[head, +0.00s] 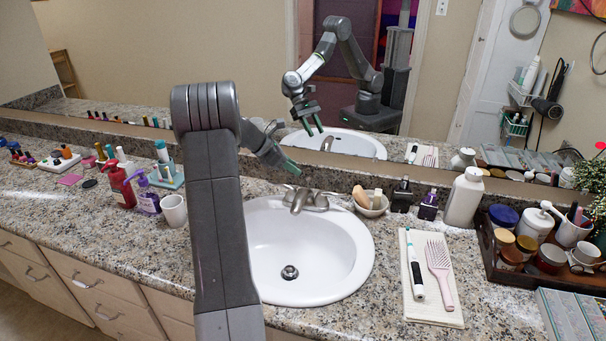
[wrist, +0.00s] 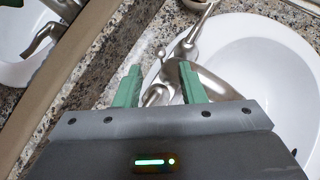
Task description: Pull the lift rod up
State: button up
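The chrome faucet (head: 307,200) stands at the back rim of the sink, and it also shows in the wrist view (wrist: 208,82). A thin lift rod with a small knob (wrist: 162,53) appears behind the faucet in the wrist view, just beyond the fingertips and between their lines. I cannot make the rod out clearly in the head view. My gripper (wrist: 160,68) is open, its two green fingers apart with nothing held between them. In the head view my gripper (head: 285,148) hangs above and behind the faucet, near the mirror.
The white sink (head: 330,255) is empty. A soap dish (head: 371,206) and dark bottles stand right of the faucet; a white cup (head: 173,211) and pump bottles stand left. The mirror (head: 240,60) rises close behind. A towel (head: 433,300) with toothbrush and hairbrush lies right.

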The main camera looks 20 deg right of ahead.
aim_at(308, 177)
jog(key=x, duration=0.5)
jog(key=shift+d+f, duration=0.3)
grip_shut()
